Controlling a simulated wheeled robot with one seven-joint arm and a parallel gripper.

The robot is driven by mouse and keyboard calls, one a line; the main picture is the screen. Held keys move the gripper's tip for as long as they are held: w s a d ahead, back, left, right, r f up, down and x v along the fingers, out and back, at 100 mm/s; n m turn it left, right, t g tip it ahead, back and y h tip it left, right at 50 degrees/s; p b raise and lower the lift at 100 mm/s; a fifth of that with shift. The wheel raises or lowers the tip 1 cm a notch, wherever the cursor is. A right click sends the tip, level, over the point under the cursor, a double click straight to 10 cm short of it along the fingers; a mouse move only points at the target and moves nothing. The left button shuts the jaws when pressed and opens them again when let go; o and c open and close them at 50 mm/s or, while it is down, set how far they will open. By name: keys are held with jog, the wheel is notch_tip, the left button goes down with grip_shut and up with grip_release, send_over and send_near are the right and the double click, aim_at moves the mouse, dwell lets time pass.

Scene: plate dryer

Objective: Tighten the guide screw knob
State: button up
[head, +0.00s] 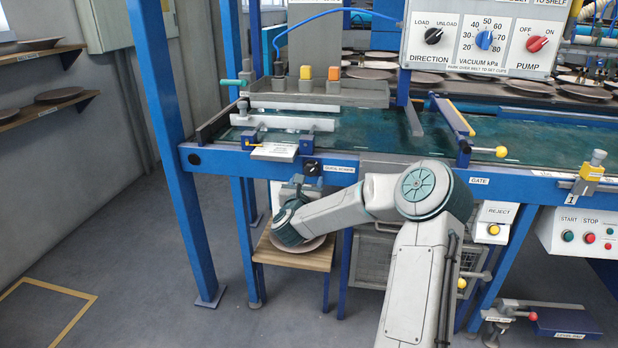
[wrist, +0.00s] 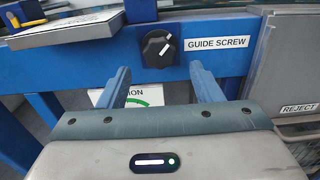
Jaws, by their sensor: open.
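The guide screw knob (wrist: 158,48) is a round black knob with a white pointer line, on the blue front beam of the machine. The pointer tilts to the upper right. A white GUIDE SCREW label (wrist: 217,43) is to its right. My gripper (wrist: 160,78) is open in the wrist view, its two blue fingers apart with nothing between them. The knob appears just beyond the fingertips, between them in the picture. In the head view the knob (head: 311,168) shows just above my gripper (head: 300,180), which my arm partly hides.
A white card (wrist: 136,96) with a green arc is partly hidden behind the fingers, below the beam. A grey REJECT box (wrist: 285,65) stands to the right. A wooden stand (head: 318,257) with a plate is under my wrist. The floor at left is clear.

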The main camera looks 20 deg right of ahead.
aim_at(310, 172)
jog(key=shift+x, duration=2.25)
jog(key=c, duration=1)
